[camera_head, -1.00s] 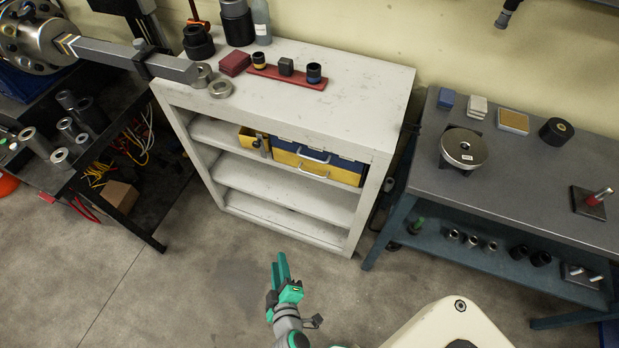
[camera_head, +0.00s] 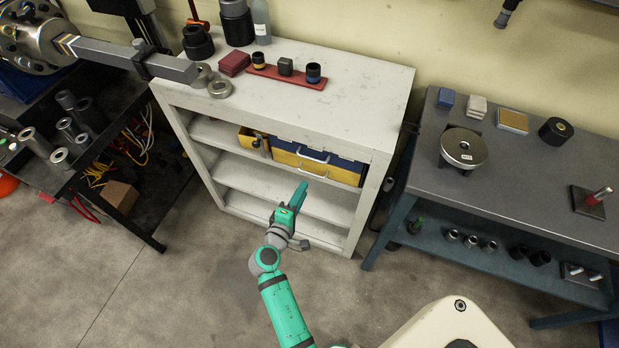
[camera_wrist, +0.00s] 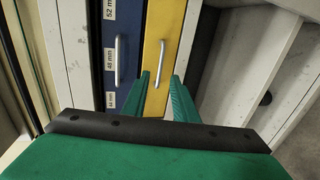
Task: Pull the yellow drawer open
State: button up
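The yellow drawer (camera_head: 335,174) is the lower front of a small drawer unit on the upper shelf of the white cabinet. Its silver bar handle (camera_head: 313,171) faces out. The drawer looks shut. My gripper (camera_head: 300,194) is in front of and below the yellow drawer. In the wrist view my gripper (camera_wrist: 162,78) is open, its two green fingers apart and empty.
The white cabinet (camera_head: 340,104) has open shelves below the drawers and a post to their right. A grey bench (camera_head: 530,190) is at the right. Clear floor (camera_head: 200,290) lies in front.

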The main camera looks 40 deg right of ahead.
jog(key=x, duration=0.7)
jog(key=shift+w+d, duration=0.3)
jog(key=shift+d+f, duration=0.1)
jog(key=shift+f, duration=0.05)
jog(key=shift+s, duration=0.15)
grip_shut()
